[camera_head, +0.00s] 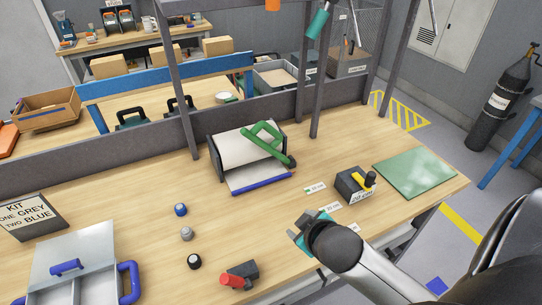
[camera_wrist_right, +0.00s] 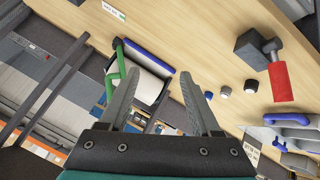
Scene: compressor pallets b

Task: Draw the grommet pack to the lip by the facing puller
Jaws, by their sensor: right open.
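A white sloped tray (camera_head: 246,150) with dark side walls and a blue front lip (camera_head: 262,184) stands mid-bench. A green frame with a bar (camera_head: 265,142) lies across its right side, its end near the right wall. I cannot tell which part is the grommet pack or the puller. In the right wrist view the white tray (camera_wrist_right: 148,88), green frame (camera_wrist_right: 117,72) and blue lip (camera_wrist_right: 165,55) show beyond the fingers. My right gripper (camera_head: 305,232) is open and empty, in front of the tray and right of it; its fingers also show in the wrist view (camera_wrist_right: 162,75). My left gripper is not in view.
Blue, grey and black knobs (camera_head: 187,234) and a red-handled clamp (camera_head: 240,275) stand front left. A metal box with blue handles (camera_head: 75,250) is far left. Posts rise behind the tray.

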